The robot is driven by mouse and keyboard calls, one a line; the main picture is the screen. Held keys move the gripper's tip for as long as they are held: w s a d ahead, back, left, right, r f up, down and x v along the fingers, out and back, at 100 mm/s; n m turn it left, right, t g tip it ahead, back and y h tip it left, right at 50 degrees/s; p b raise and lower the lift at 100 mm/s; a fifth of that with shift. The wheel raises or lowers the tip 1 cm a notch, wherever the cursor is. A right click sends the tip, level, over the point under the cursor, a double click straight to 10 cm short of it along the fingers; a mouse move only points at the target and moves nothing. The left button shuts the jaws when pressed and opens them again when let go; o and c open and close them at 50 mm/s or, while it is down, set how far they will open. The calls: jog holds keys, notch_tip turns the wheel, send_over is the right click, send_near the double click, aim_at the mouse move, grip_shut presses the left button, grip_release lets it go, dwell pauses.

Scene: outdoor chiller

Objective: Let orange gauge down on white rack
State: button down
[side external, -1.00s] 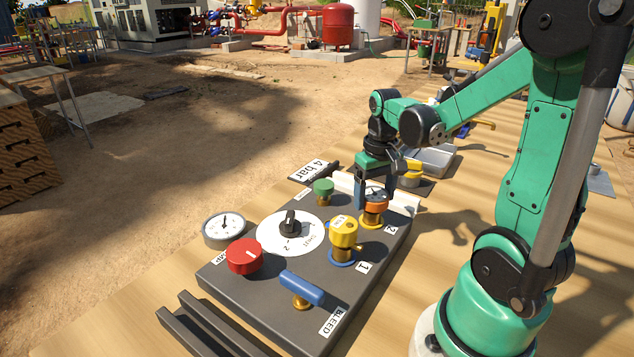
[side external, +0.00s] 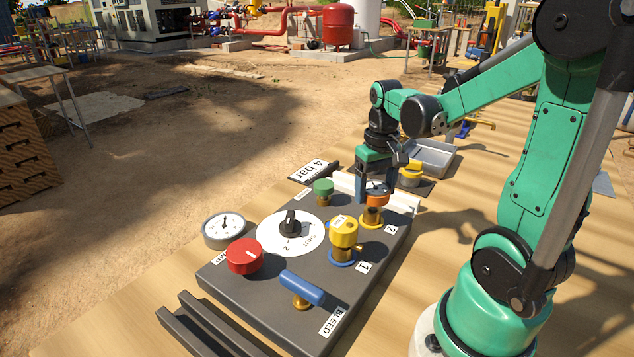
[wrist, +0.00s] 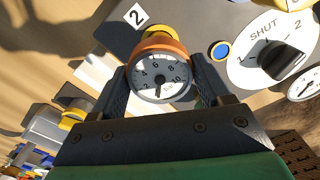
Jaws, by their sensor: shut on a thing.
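The orange gauge (side external: 377,199) has a white dial, seen face-on in the wrist view (wrist: 161,78). My gripper (side external: 374,190) is shut on it, with one finger on each side in the wrist view (wrist: 160,85). The gauge is upright over the yellow-ringed station 2 of the dark panel. Brass shows beneath its orange body; I cannot tell whether it touches the station. The white rack (side external: 404,202) lies along the panel's back edge, just behind the gauge, partly hidden by my gripper.
A green knob (side external: 323,187), black dial knob (side external: 291,223), red knob (side external: 244,256) and blue lever (side external: 302,288) are on the panel. A grey tray (side external: 432,157) and a yellow-topped part (side external: 411,170) stand behind.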

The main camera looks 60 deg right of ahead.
aim_at(375, 189)
jog(key=shift+r, duration=2.6)
jog(key=shift+c, duration=2.4)
grip_release()
grip_shut()
